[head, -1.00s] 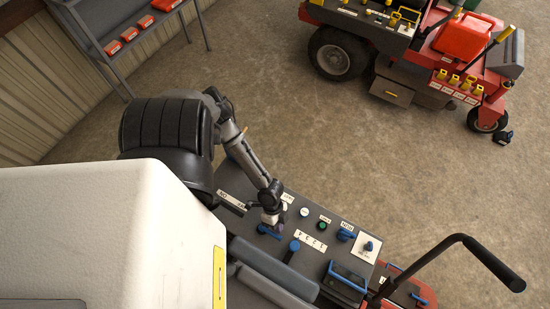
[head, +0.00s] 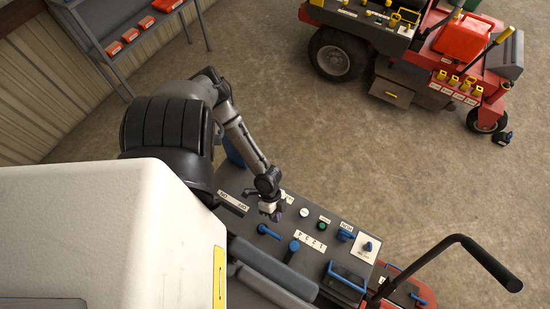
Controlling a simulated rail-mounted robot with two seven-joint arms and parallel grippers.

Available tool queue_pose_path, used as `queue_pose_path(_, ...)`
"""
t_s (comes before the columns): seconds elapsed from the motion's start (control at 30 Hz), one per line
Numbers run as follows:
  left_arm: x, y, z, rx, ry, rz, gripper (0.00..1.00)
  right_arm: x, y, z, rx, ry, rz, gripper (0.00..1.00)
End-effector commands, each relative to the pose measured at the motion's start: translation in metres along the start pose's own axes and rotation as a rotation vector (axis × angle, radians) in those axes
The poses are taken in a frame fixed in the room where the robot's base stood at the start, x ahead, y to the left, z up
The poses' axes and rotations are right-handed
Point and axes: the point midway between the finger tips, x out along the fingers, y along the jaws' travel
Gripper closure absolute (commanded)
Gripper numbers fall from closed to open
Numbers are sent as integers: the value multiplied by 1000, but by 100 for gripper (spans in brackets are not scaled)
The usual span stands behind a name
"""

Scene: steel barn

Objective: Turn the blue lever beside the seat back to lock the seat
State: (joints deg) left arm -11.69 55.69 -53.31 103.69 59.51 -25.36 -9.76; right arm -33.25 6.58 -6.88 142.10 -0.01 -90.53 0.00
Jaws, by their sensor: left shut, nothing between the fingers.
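A grey control panel (head: 325,258) carries several blue controls. A blue lever (head: 268,231) lies on it at the left, beside long dark grey padded parts (head: 275,265); I cannot tell whether these are the seat back. My left gripper (head: 276,213) is shut and empty, just above and behind this lever in the picture, apart from it. A blue knob (head: 294,246) stands right of the lever. Another blue lever (head: 345,235) is farther right, by a white label. My right gripper is not in view.
A blue handle (head: 348,278) and a blue knob on a white plate (head: 367,247) are at the panel's right. A red machine (head: 430,60) and a shelf (head: 125,45) stand beyond open concrete floor.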

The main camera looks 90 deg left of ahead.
Motion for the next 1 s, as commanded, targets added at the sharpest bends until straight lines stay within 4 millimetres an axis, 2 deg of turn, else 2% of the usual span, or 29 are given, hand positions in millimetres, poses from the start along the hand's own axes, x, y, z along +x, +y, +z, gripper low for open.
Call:
queue_pose_path(0.03,-12,0,0,2,-2,-2,100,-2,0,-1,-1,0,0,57)
queue_pose_path(0.2,-43,-1,1,1,-2,-3,100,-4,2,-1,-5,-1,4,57)
queue_pose_path(0.4,-68,-1,0,0,0,-2,100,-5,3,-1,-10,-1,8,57)
queue_pose_path(0.63,-80,-1,1,-1,0,-1,100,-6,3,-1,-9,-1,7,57)
queue_pose_path(1.0,-80,-1,1,-1,0,-1,100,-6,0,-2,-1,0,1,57)
